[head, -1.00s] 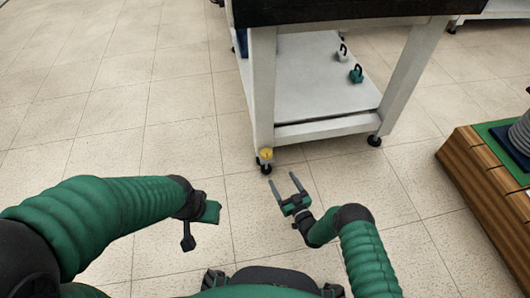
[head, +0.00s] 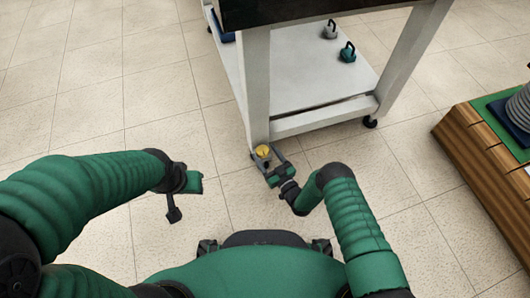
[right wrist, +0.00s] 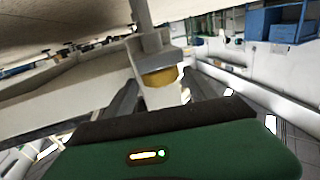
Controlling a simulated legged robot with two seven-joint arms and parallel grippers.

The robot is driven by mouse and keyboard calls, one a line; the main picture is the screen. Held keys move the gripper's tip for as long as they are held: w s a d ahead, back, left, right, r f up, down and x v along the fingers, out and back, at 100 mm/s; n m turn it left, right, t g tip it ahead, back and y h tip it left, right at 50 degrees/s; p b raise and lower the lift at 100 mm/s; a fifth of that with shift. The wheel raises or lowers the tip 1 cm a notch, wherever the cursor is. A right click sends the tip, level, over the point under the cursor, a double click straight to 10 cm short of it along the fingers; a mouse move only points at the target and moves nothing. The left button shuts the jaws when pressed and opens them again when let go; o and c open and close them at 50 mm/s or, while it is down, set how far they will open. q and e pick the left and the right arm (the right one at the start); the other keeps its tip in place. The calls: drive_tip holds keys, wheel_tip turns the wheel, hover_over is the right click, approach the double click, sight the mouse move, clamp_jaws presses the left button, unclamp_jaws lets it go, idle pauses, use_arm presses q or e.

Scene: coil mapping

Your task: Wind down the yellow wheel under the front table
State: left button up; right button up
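The yellow wheel (head: 262,151) sits at the foot of the near left leg of the front table (head: 256,90). It also shows in the right wrist view (right wrist: 160,77), below the pale leg. My right gripper (head: 264,158) is at the wheel, with its fingers on either side of it. In the right wrist view the two dark fingers (right wrist: 158,95) stand apart, with the wheel beyond and between them. I see no clear contact. My left gripper (head: 186,190) is in the air at the left, away from the table; its finger opening is not clear.
The table's lower shelf (head: 290,85) holds a grey weight-like object (head: 330,31) and a teal one (head: 348,54). A black caster (head: 370,122) is under the right leg. A wooden platform (head: 485,160) stands at the right. The tiled floor at left is clear.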

drive_tip(key=shift+a, duration=0.1)
drive_tip(key=c, duration=1.1)
drive_tip(key=shift+c, duration=0.2)
drive_tip(key=shift+a+r+m+h, duration=0.1)
drive_tip(key=shift+m+h, duration=0.2)
drive_tip(key=shift+h, duration=0.1)
